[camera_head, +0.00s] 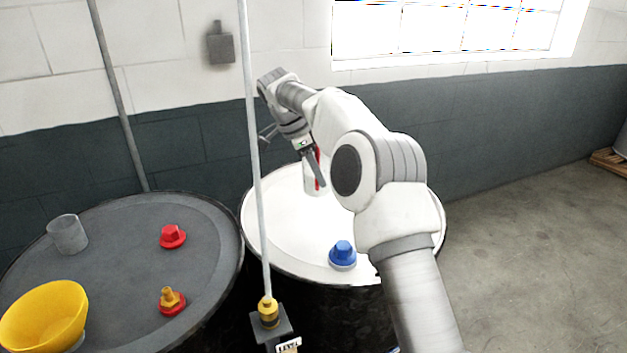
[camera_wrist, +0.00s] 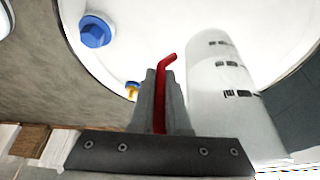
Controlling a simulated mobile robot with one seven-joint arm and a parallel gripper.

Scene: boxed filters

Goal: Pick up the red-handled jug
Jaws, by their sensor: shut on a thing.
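The jug is a white translucent cylinder with dark marks and a red handle. In the wrist view the jug body (camera_wrist: 222,88) stands right of my gripper (camera_wrist: 163,78), and the red handle (camera_wrist: 162,85) runs up between the two fingers, which are shut on it. In the head view the jug (camera_head: 310,180) is over the back part of the white drum top (camera_head: 285,235), partly hidden by my gripper (camera_head: 316,168) and arm. I cannot tell whether its base touches the drum top.
A blue cap (camera_head: 342,254) sits on the white drum's front. The dark drum (camera_head: 120,250) at left holds a clear cup (camera_head: 67,234), a yellow funnel (camera_head: 45,315), a red cap (camera_head: 172,236) and a red-and-yellow fitting (camera_head: 171,300). A thin upright pole (camera_head: 254,130) stands before the drums.

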